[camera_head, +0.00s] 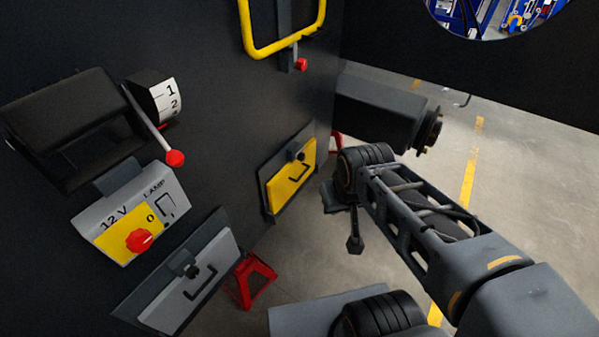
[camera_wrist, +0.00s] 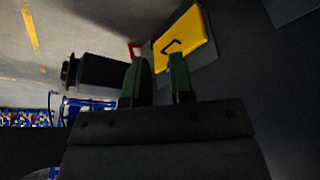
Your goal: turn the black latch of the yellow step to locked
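The yellow step (camera_head: 283,186) is a yellow panel on the dark wall, right of centre in the head view, with a black bracket-shaped mark on its face. Its black latch (camera_head: 300,156) is a small knob at the panel's upper edge. The latch's exact angle is too small to tell. The yellow step also shows at the top of the wrist view (camera_wrist: 197,33), beyond the fingers; its latch cannot be made out there. My gripper (camera_wrist: 158,80) is open and empty, with a gap between its fingers. In the head view it is largely hidden behind my wrist, right of the step and apart from it.
A similar grey panel (camera_head: 172,303) with a dark knob is lower left. A lamp box (camera_head: 112,218) with a red knob and a red-tipped lever (camera_head: 175,158) are at left. A red stand (camera_head: 246,282) is on the floor.

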